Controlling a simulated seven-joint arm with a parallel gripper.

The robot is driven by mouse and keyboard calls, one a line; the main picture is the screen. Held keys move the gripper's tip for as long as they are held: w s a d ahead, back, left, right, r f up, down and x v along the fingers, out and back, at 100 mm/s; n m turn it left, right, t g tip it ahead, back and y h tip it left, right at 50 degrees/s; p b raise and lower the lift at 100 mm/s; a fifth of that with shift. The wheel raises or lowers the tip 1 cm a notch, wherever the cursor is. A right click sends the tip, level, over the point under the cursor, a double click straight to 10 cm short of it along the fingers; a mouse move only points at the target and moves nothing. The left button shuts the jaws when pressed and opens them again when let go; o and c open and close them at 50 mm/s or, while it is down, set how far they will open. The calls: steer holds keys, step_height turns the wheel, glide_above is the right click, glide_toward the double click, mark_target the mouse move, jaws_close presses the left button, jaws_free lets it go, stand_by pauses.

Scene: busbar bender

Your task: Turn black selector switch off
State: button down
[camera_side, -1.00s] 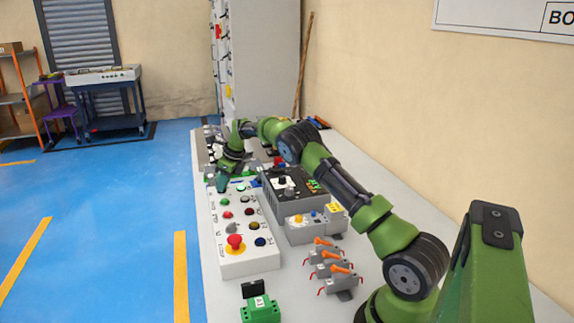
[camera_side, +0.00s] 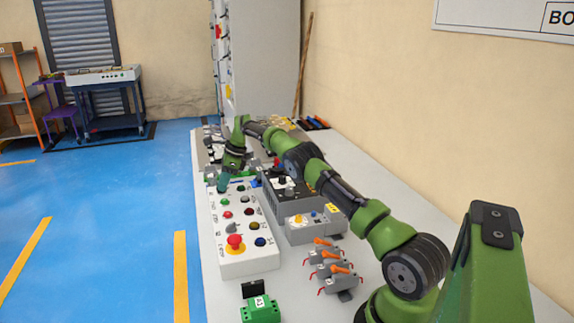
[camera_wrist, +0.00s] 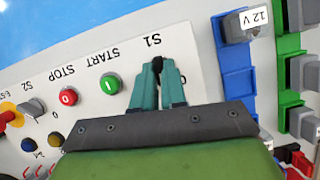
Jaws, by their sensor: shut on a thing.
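The black selector switch (camera_wrist: 157,64) labelled S1 shows in the wrist view, its dark knob between my fingertips. My gripper (camera_wrist: 158,78) is shut on it, with a teal finger on either side. The fingers cover much of the knob, so its exact pointing is hard to tell. In the side view my gripper (camera_side: 222,188) reaches down to the far end of the white control box (camera_side: 250,265), and the switch is hidden there.
In the wrist view, the green START button (camera_wrist: 110,83), red STOP button (camera_wrist: 69,97) and grey S2 selector (camera_wrist: 32,107) lie left. A blue rail (camera_wrist: 236,65) lies right. In the side view, the red emergency stop (camera_side: 235,242) stands at the box's near end.

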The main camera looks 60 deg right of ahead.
steer(key=c, duration=1.2)
jaws_free()
steer(key=v, duration=1.2)
